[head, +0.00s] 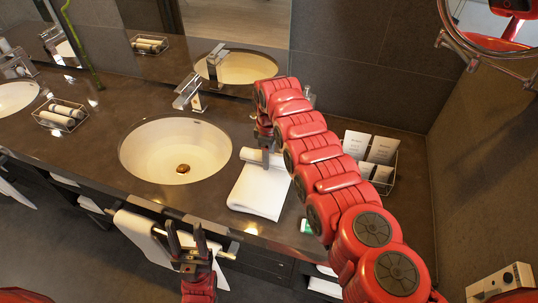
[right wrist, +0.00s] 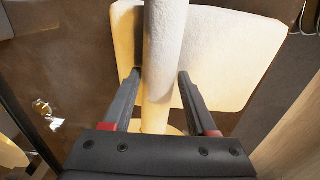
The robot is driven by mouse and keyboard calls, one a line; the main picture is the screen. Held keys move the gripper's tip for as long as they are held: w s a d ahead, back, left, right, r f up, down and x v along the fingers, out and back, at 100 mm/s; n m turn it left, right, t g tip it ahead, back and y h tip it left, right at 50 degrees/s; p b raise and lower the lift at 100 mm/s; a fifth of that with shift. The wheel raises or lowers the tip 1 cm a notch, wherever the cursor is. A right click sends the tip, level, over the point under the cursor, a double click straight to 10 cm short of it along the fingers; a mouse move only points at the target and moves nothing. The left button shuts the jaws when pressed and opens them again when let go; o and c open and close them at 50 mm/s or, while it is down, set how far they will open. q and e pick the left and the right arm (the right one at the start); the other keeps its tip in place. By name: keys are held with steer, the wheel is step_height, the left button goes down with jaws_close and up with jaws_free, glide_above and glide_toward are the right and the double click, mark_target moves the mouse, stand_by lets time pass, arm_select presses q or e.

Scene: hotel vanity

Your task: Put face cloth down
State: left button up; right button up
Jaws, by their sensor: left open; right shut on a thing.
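A white rolled cloth, the face cloth (head: 262,156), lies across the far end of a flat white folded cloth (head: 258,192) on the dark counter (head: 215,215), right of the basin. My right gripper (head: 266,152) is shut on the roll, with a finger on each side; its fingertips are partly hidden in the head view. In the right wrist view the roll (right wrist: 163,50) runs between the fingers (right wrist: 160,78), above the flat cloth (right wrist: 225,60). Whether the roll touches the flat cloth is unclear. My left gripper (head: 188,240) is open and empty before the counter's front edge.
A basin (head: 150,150) with a tap (head: 188,92) is left of the cloths. A wire basket of packets (head: 382,150) stands right, partly behind my right arm. A basket of rolled cloths (head: 60,116) is far left. White towels (head: 140,232) hang along the front, close to my left gripper.

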steer(key=shift+f, duration=0.15)
steer(key=o, duration=1.3)
steer(key=shift+r, duration=0.2)
steer(key=shift+d+r, duration=0.1)
steer(key=shift+r, duration=0.05)
step_height(320, 180, up, 12)
steer(key=shift+f+b, duration=0.15)
steer(key=shift+b, duration=1.1)
